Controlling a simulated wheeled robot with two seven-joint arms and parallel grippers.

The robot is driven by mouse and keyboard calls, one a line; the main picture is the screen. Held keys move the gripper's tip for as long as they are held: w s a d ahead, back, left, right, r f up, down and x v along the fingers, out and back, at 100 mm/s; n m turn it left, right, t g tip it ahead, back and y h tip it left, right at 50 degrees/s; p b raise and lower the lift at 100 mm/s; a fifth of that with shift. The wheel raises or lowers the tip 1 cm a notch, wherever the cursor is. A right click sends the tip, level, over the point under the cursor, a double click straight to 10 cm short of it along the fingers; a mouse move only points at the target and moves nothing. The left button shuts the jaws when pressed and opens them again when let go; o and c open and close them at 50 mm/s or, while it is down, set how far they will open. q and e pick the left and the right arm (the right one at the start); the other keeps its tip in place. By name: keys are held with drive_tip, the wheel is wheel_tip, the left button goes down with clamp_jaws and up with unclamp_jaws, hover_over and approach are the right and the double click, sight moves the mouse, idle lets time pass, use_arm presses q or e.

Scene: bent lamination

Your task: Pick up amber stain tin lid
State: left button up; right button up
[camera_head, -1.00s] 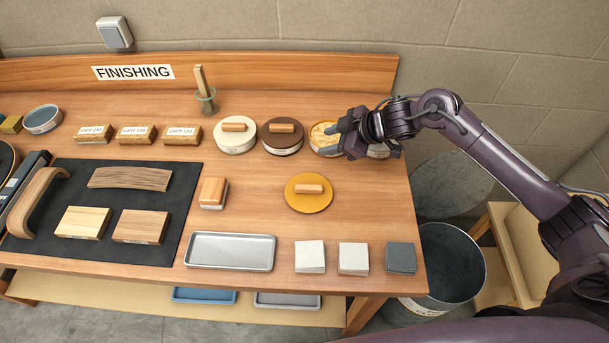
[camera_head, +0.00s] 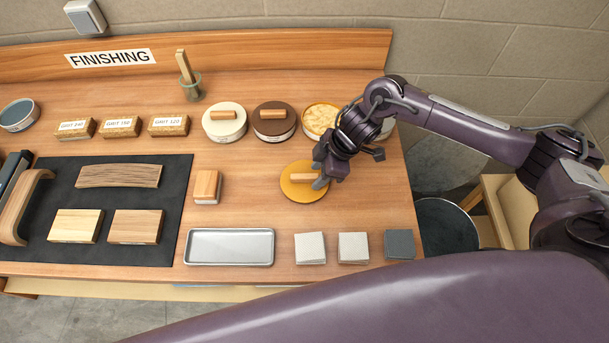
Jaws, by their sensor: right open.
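The amber stain tin lid (camera_head: 298,192) is a flat amber-yellow disc with a wooden bar handle (camera_head: 303,178). It lies on the wooden bench, right of the middle. My right gripper (camera_head: 320,178) is open at the right end of the handle, partly covering the lid's right edge. I cannot tell whether its fingers touch the handle. An open tin with pale yellow contents (camera_head: 318,118) stands behind the lid, partly hidden by my right arm. My left gripper is not in view.
A cream-lidded tin (camera_head: 224,125) and a brown-lidded tin (camera_head: 274,124) stand behind the lid. A wood-topped block (camera_head: 207,187) lies to its left. A metal tray (camera_head: 229,260) and several square pads (camera_head: 310,248) lie in front. Bare bench surrounds the lid.

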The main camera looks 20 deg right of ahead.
drive_tip(key=shift+f, duration=0.1)
clamp_jaws()
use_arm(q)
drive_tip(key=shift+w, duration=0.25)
